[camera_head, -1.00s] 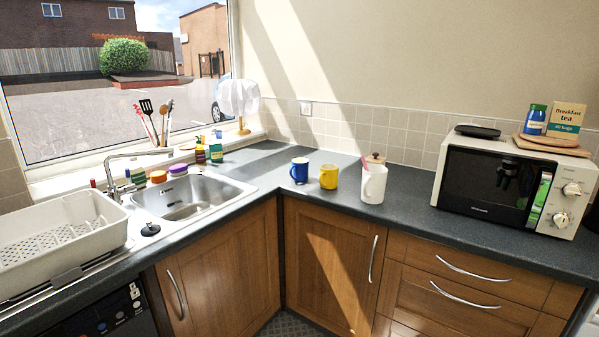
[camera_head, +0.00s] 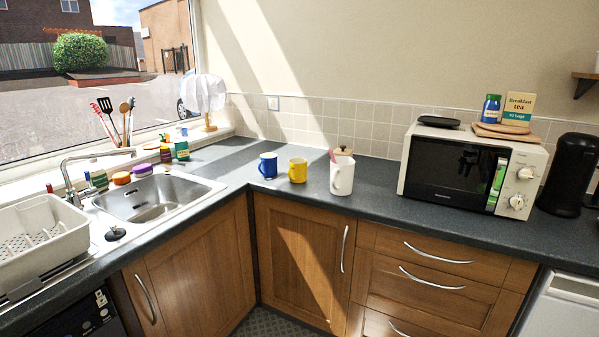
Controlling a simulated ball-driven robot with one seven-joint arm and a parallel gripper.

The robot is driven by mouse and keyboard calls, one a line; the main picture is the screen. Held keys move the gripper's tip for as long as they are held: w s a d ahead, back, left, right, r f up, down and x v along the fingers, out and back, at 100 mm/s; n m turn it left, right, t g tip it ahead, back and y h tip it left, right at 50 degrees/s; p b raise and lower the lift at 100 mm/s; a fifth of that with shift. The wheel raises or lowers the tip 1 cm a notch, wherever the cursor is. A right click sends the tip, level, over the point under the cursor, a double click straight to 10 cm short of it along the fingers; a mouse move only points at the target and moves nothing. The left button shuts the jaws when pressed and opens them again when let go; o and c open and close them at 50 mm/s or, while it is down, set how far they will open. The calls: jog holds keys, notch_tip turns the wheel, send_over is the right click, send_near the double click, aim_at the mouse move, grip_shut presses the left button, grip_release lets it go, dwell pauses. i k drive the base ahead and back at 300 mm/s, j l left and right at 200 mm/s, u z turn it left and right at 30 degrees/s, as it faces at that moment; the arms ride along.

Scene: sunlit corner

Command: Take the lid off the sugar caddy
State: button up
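A round wooden lid with a dark knob (camera_head: 344,151) shows on the worktop in the head view, just behind and above a tall white jug (camera_head: 342,178). The lid looks like that of the sugar caddy. The caddy's body is mostly or wholly hidden behind the jug, and I cannot tell its shape. A pink thing sticks up at the jug's left rim. My gripper is not in view.
A blue mug (camera_head: 268,165) and a yellow mug (camera_head: 298,170) stand left of the jug. A microwave (camera_head: 460,172) stands to its right, then a black appliance (camera_head: 567,175). The worktop (camera_head: 382,188) between jug and microwave is clear. The sink (camera_head: 150,200) is at the left.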

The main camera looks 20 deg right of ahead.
aim_at(342, 151)
jog(key=z, duration=0.4)
jog(key=i+j, duration=0.15)
jog(key=i, duration=0.45)
jog(key=i+j+z, duration=0.1)
jog(key=i, duration=0.5)
